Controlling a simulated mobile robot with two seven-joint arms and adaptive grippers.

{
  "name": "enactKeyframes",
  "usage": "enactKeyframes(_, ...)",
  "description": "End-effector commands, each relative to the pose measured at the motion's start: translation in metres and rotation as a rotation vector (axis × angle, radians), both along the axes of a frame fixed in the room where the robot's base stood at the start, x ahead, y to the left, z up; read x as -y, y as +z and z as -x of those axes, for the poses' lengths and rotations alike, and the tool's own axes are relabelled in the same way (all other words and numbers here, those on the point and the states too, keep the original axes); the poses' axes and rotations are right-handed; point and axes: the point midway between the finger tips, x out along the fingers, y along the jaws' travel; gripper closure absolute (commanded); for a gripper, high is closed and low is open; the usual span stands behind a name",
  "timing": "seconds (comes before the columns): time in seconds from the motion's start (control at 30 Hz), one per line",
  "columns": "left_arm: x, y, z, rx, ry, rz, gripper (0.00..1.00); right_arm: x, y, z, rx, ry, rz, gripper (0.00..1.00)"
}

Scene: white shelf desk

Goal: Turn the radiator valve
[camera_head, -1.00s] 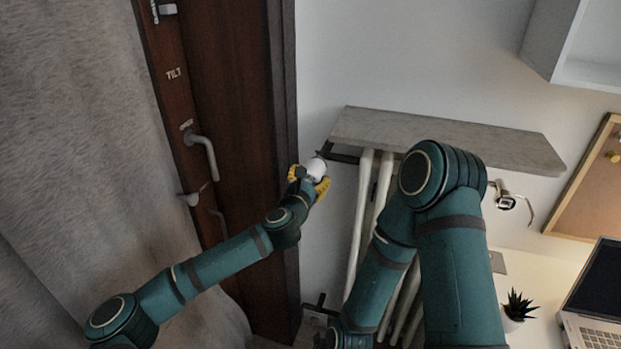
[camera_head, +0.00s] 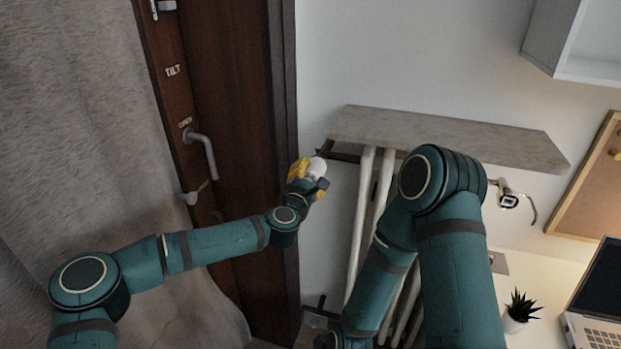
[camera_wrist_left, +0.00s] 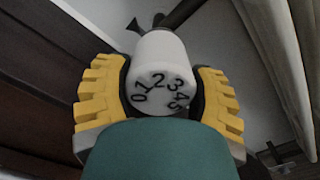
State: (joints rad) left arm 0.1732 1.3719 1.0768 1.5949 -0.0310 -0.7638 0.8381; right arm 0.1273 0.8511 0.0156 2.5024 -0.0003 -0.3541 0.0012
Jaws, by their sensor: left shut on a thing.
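The radiator valve (camera_head: 316,167) is a white knob on the radiator's upper left, under the stone shelf. In the left wrist view the valve knob (camera_wrist_left: 160,72) shows numbers 0 to 5 on its end face. My left gripper (camera_head: 308,180) has its yellow fingers on both sides of the knob, shut on it. The fingers also show in the left wrist view (camera_wrist_left: 160,95). My right arm crosses in front of the radiator; its gripper is not visible.
The white radiator (camera_head: 362,220) stands under a grey stone shelf (camera_head: 450,138). A dark wooden door (camera_head: 235,110) with a handle (camera_head: 206,152) is left of the valve. A desk with a plant (camera_head: 518,308) and laptop (camera_head: 595,295) is at right.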

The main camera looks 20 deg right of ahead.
Motion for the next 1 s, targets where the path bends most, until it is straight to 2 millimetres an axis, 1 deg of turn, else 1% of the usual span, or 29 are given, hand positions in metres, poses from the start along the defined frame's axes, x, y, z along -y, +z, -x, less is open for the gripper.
enactKeyframes(0.57,0.0008,0.0008,0.0007,0.020,-0.002,-0.028,0.76,0.0001,-0.0011,-0.0004,0.001,0.000,0.000,0.53)
enactKeyframes(0.6,0.0008,0.0008,0.0007,0.020,-0.002,-0.028,0.27,0.0000,-0.0011,-0.0003,0.001,0.000,0.000,0.53)
enactKeyframes(0.67,0.0008,0.0008,0.0007,0.020,-0.002,-0.028,0.07,0.0000,-0.0011,-0.0003,0.001,0.000,0.000,0.53)
enactKeyframes(1.0,-0.0002,0.0002,0.0010,0.020,-0.001,-0.028,0.07,0.0000,-0.0011,-0.0003,0.001,0.000,0.000,0.53)
